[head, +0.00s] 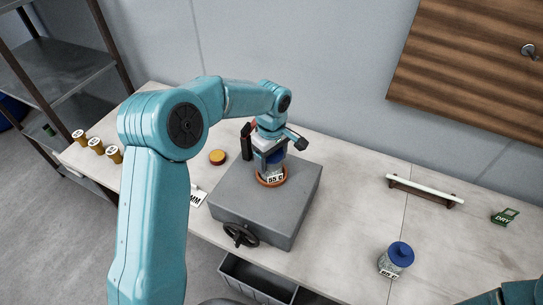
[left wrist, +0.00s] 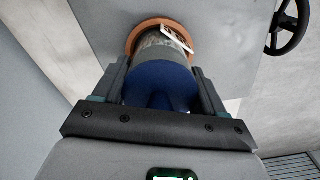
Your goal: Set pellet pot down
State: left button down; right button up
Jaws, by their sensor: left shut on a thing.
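A pellet pot with a blue lid (left wrist: 158,82) and a clear body stands between the fingers of my left gripper (head: 270,154) in the head view. The gripper is shut on its lid from above. The pot's base is at an orange ring (head: 260,183) on top of a grey block (head: 240,205); the ring also shows around the base in the left wrist view (left wrist: 133,38). Whether the pot rests on the block is hard to tell. My right gripper is out of view.
A second blue-lidded pot (head: 396,259) stands at the front right. A white rod (head: 424,187) lies on a rack. A handwheel (head: 240,235) juts from the block.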

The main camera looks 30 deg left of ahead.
pick_arm(q)
jog(key=shift+w+f, duration=0.1)
jog(key=shift+c, duration=0.3)
grip_release()
jog(key=shift+f, duration=0.15)
jog(key=shift+r, duration=0.35)
notch_tip(320, 180, up, 12)
jog(key=shift+f+b, duration=0.1)
jog(key=shift+b, duration=0.4)
